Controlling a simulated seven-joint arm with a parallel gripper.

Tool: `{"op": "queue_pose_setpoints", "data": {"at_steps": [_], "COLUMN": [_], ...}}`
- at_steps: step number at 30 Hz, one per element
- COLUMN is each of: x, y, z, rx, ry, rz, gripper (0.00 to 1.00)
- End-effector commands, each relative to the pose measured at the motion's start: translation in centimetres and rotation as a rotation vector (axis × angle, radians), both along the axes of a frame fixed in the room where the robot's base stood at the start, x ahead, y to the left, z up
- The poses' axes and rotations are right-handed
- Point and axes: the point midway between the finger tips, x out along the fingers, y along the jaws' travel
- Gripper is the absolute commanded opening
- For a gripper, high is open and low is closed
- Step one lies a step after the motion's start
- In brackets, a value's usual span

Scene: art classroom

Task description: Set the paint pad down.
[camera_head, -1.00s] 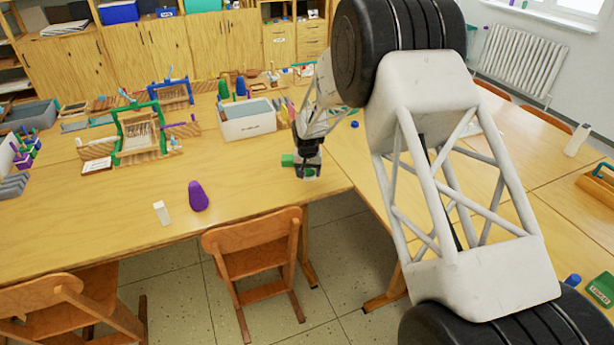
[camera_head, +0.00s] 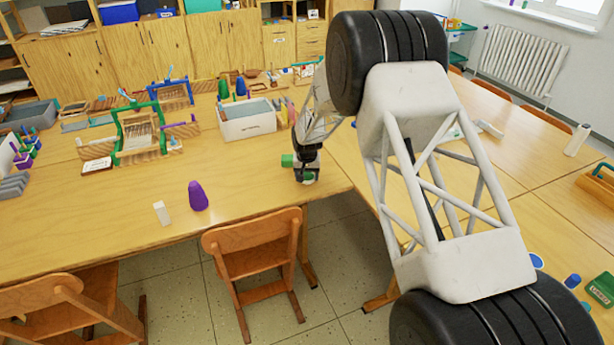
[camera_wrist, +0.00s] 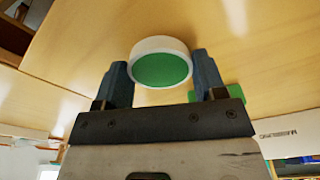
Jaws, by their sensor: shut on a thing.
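The paint pad (camera_wrist: 161,66) is a short round piece with a white rim and a green face. In the wrist view it sits between the two blue-grey fingers of my gripper (camera_wrist: 162,76), which is shut on it. In the head view my gripper (camera_head: 306,174) points down at the front right part of the long wooden table (camera_head: 250,190). The pad is small and partly hidden there. I cannot tell whether it touches the tabletop.
A green block (camera_head: 287,160) lies just left of my gripper. A white box (camera_head: 247,122) stands behind it. A purple rounded piece (camera_head: 198,196) and a white block (camera_head: 161,212) stand at the left. A wooden chair (camera_head: 254,245) is at the front edge. Table between is clear.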

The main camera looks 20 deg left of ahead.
Motion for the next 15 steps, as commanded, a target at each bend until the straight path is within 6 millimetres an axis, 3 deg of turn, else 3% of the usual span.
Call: {"op": "queue_pose_setpoints", "data": {"at_steps": [15], "x": [0.02], "y": [0.02], "z": [-0.66], "rx": [0.000], "ry": [-0.001], "rz": [0.000], "gripper": [0.34]}}
